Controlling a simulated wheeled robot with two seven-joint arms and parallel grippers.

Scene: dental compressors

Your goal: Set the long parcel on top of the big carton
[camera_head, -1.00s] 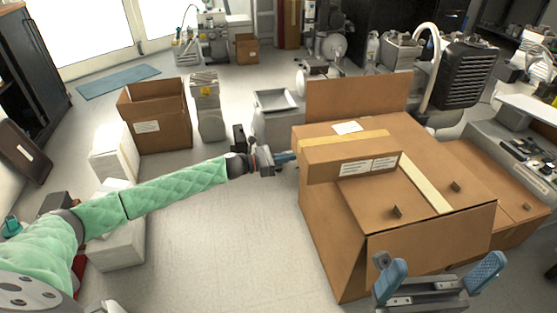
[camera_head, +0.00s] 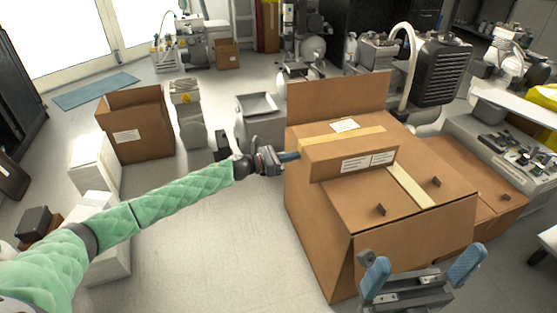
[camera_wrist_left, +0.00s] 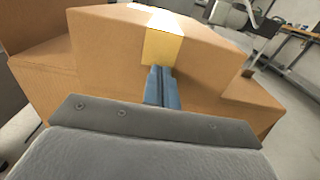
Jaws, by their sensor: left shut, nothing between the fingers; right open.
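The long parcel (camera_head: 345,146) is a brown box with yellow tape and white labels. It lies on top of the big carton (camera_head: 330,233), toward its back left part. My left gripper (camera_head: 296,155) is shut and empty, with its fingertips at the left end of the parcel. In the left wrist view the shut blue fingers (camera_wrist_left: 161,88) point at the taped end of the parcel (camera_wrist_left: 105,48); I cannot tell whether they touch it. My right gripper (camera_head: 422,275) is open and empty in front of the carton's near side.
A raised flap (camera_head: 338,101) stands at the back of the carton. A lower brown box (camera_head: 490,190) adjoins its right side. An open carton (camera_head: 135,125) and white boxes (camera_head: 95,163) stand at the left. The floor between them is clear.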

